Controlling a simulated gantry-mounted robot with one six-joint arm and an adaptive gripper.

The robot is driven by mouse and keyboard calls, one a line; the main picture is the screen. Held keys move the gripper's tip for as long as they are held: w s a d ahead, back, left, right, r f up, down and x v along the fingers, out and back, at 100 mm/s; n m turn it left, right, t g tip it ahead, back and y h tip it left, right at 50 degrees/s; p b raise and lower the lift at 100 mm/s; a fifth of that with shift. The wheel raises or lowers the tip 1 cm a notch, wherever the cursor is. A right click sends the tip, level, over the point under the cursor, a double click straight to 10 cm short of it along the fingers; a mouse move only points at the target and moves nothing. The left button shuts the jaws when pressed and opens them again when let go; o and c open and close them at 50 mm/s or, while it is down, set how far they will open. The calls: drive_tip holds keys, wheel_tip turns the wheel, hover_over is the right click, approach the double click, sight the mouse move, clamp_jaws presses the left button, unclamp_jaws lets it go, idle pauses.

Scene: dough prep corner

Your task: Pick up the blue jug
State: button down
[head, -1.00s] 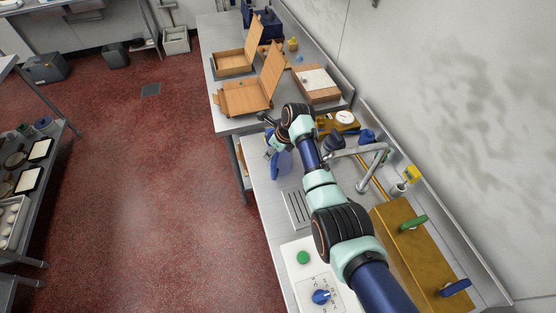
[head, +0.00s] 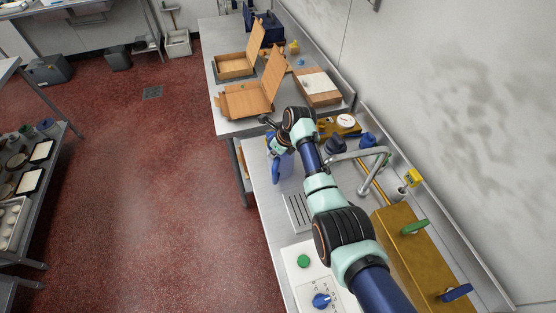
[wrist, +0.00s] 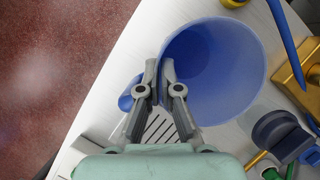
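The blue jug (head: 287,168) is near the left edge of the steel counter, partly hidden by my arm in the head view. In the wrist view I look down into the open mouth of the jug (wrist: 225,70). Its darker handle sticks out at the left, partly behind my fingers. My gripper (wrist: 160,68) is shut on the jug's rim, one finger inside the wall and one outside. In the head view my gripper (head: 268,140) is small and partly hidden. I cannot tell whether the jug's base touches the counter.
A slotted drain (head: 298,211) lies in front of the jug. The tap (head: 370,160), a brass box (head: 412,255) and a scale (head: 343,124) stand to the right. The red floor (head: 170,210) on the left is clear.

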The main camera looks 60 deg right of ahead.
wheel_tip(320, 180, up, 20)
drive_tip(key=p, duration=0.1)
drive_tip(key=shift+r+p, duration=0.15)
drive_tip(key=shift+p, duration=0.15)
wheel_tip(320, 180, up, 5)
drive_tip(key=p, duration=0.6)
idle(0.4)
